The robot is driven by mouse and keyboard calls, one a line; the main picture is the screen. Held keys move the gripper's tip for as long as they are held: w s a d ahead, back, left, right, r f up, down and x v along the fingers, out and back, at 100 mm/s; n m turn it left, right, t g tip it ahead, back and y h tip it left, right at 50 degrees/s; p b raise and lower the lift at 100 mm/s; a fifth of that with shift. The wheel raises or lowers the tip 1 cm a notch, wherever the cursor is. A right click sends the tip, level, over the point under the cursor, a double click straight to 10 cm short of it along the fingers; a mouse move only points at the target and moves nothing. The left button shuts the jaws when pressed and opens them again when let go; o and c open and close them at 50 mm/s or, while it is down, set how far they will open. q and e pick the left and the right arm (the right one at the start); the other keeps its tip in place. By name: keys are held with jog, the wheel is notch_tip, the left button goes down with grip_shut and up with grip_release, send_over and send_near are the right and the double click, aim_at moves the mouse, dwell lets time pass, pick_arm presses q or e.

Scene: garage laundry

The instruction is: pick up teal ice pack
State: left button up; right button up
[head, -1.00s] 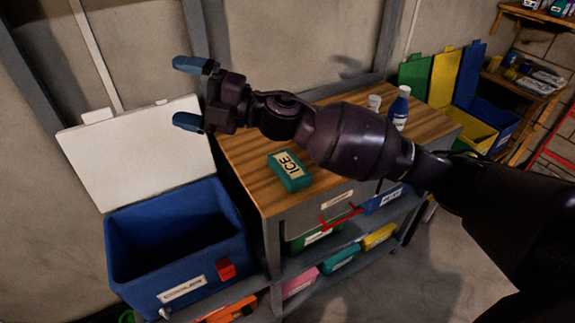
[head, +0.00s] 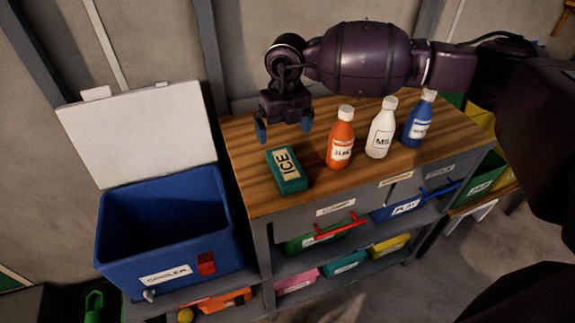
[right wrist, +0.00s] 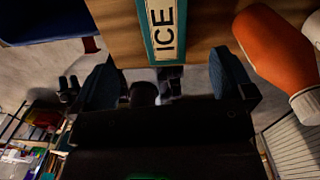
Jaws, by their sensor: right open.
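The teal ice pack (head: 287,172), with a cream "ICE" label, lies flat on the wooden worktop (head: 255,196) near its left front corner. My right gripper (head: 284,128) points down, open and empty, just behind the pack in the head view and apart from it. In the right wrist view the pack (right wrist: 151,35) shows at the top middle, beyond and between the two blue fingers of the right gripper (right wrist: 166,80). My left gripper is not in view.
An orange juice bottle (head: 341,140), a white milk bottle (head: 381,130) and a blue bottle (head: 418,122) stand right of the pack. An open blue cooler (head: 170,235) with its white lid raised is at the left. Labelled bins fill the shelves below.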

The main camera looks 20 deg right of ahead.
aim_at(286, 164)
jog(key=shift+m+h, duration=0.3)
jog(key=shift+m, duration=0.1)
jog(key=f, duration=0.5)
jog(key=shift+s+d+f, duration=0.2)
jog(key=shift+s+f, duration=0.05)
jog(key=shift+f, duration=0.05)
jog(key=shift+s+a+f+b, duration=0.1)
jog(key=shift+f+b, duration=0.15)
jog(key=shift+f, duration=1.05)
jog(key=shift+s+a+f+b, duration=0.1)
jog(key=shift+f+b, duration=0.1)
jog(key=shift+f, duration=1.1)
jog(key=c, duration=1.3)
jog(key=shift+o, duration=0.2)
jog(key=shift+r, duration=0.15)
